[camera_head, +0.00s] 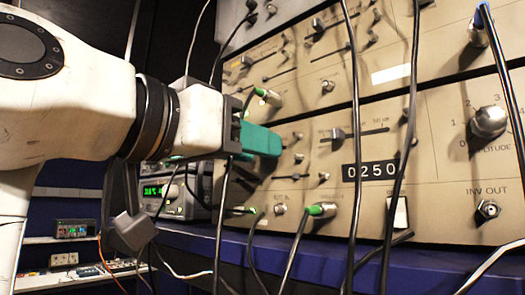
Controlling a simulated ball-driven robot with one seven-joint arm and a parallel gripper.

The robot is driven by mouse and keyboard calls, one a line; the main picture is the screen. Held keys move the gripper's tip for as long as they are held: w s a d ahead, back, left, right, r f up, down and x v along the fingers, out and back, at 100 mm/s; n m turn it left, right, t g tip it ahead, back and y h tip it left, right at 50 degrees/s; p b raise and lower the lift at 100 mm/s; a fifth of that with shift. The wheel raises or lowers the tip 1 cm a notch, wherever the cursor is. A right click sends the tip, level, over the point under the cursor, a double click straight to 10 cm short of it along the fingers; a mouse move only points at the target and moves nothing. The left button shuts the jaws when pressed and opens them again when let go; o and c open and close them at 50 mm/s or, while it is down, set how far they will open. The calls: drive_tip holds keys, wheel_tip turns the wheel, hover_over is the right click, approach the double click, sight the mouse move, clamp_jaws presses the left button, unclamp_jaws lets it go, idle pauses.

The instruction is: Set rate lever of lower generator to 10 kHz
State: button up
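The lower generator (437,150) is a beige panel with a number display (370,172) reading 0250, a large amplitude knob (488,122) and several small levers. Small levers also show below my gripper (262,140). Labels are too small to read, so I cannot tell which is the rate lever; it may be hidden behind my gripper. My gripper has green fingers and is at the panel's left part, touching or very close to it. Its finger gap and any grip are hidden.
Another beige generator (395,75) is above. Black cables (355,100) hang across both panels, some with green plugs (322,210). A blue shelf (330,262) runs below. Instruments with green displays (155,190) stand behind my arm at left.

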clamp_jaws()
idle(1.2)
